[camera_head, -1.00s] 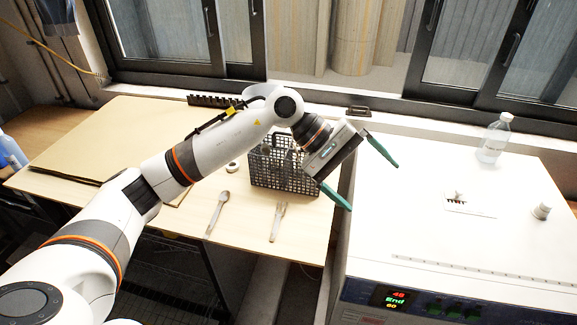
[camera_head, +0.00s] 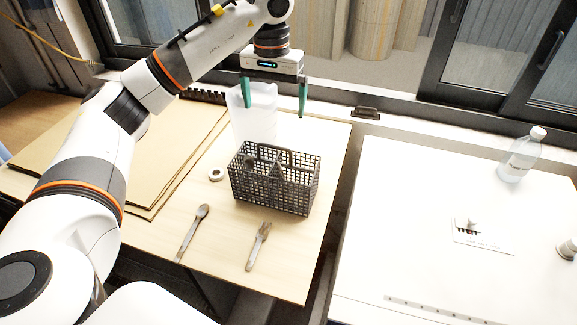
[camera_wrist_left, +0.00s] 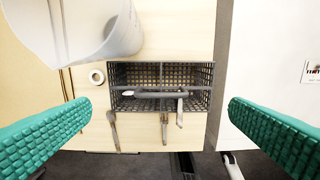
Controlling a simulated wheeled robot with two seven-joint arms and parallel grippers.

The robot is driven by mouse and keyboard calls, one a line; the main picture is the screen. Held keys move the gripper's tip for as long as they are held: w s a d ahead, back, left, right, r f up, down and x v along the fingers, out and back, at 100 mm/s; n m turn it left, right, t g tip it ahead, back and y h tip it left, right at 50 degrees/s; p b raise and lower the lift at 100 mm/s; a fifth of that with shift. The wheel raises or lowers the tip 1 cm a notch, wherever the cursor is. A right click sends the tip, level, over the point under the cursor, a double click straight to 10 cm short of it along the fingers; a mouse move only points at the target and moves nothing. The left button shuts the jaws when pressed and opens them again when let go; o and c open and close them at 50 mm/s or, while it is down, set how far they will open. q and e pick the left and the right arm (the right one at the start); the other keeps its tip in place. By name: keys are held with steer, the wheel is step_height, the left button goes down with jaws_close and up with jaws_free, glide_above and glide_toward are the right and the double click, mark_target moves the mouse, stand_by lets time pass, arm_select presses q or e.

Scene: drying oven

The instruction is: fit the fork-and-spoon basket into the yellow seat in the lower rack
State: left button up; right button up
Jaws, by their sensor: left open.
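The dark grey mesh basket (camera_head: 275,185) stands upright on the wooden table, with its handle across the middle. A spoon (camera_head: 192,232) and a fork (camera_head: 258,246) lie on the table in front of it. My left gripper (camera_head: 274,98) is open and empty, with green fingers pointing down, above and behind the basket. In the left wrist view the basket (camera_wrist_left: 160,75) lies between and beyond the two fingers (camera_wrist_left: 160,135), touching neither. The yellow seat and the lower rack are not visible. My right gripper is not in view.
A translucent white jug (camera_head: 254,118) stands behind the basket. A small ring (camera_head: 216,174) lies to its left, near brown cardboard sheets (camera_head: 160,165). To the right, a white surface (camera_head: 420,230) holds a clear bottle (camera_head: 520,155). A gap separates it from the table.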

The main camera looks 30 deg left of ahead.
arm_select(q)
steer(key=p, duration=0.1)
glide_above(274, 145)
step_height(274, 145, down, 6)
step_height(274, 145, down, 3)
steer(key=p, duration=0.2)
steer(key=shift+r+p, duration=0.1)
steer(key=shift+p, duration=0.3)
step_height(274, 145, down, 2)
steer(key=shift+f+p, duration=0.1)
steer(key=shift+p, duration=0.2)
steer(key=shift+f, duration=0.2)
steer(key=c, duration=1.3)
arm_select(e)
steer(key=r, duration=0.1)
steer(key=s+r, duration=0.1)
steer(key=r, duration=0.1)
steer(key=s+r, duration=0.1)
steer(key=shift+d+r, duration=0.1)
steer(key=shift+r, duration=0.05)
